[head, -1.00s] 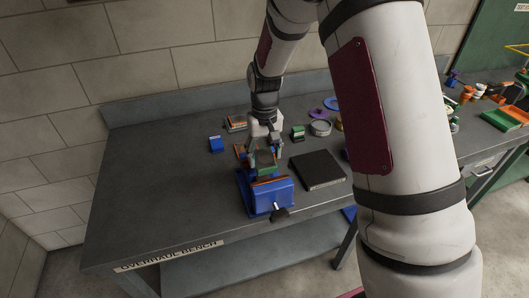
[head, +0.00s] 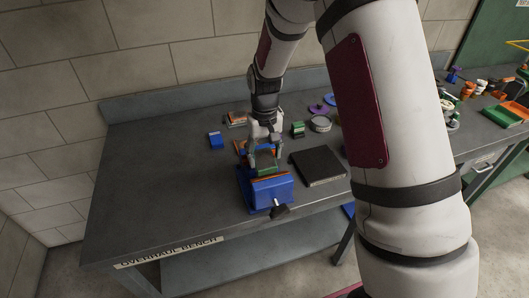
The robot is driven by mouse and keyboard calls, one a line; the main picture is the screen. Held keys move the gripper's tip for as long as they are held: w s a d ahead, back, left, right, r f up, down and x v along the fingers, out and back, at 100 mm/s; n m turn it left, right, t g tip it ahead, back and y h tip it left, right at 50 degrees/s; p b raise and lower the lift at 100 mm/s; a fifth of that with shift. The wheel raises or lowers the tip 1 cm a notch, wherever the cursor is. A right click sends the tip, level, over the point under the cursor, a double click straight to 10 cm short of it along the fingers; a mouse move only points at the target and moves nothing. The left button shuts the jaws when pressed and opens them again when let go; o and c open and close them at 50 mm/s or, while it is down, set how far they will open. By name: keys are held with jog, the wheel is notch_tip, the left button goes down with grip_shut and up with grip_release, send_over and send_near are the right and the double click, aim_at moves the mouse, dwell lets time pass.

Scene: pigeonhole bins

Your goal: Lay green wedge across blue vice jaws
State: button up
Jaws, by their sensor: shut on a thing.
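The blue vice (head: 268,193) stands near the front edge of the grey bench, with a dark handle at its front. The green wedge (head: 266,169) is at the top of the vice, between my fingertips. My gripper (head: 265,160) points down over the vice and is shut on the green wedge. The wedge looks to be at jaw height, but I cannot tell whether it touches the jaws. My fingers hide part of the wedge and the far side of the vice.
A dark flat plate (head: 318,167) lies right of the vice. A small blue block (head: 216,140), a green and white block (head: 298,129) and a grey round tin (head: 321,123) stand behind. The bench's left part is clear.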

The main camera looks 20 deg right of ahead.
aim_at(265, 158)
jog(key=shift+f, duration=0.5)
jog(key=o, duration=1.4)
jog(key=shift+c, duration=0.2)
jog(key=shift+r, duration=0.1)
jog(key=shift+r+p, duration=0.35)
jog(key=shift+r, duration=2.05)
notch_tip(265, 158, up, 12)
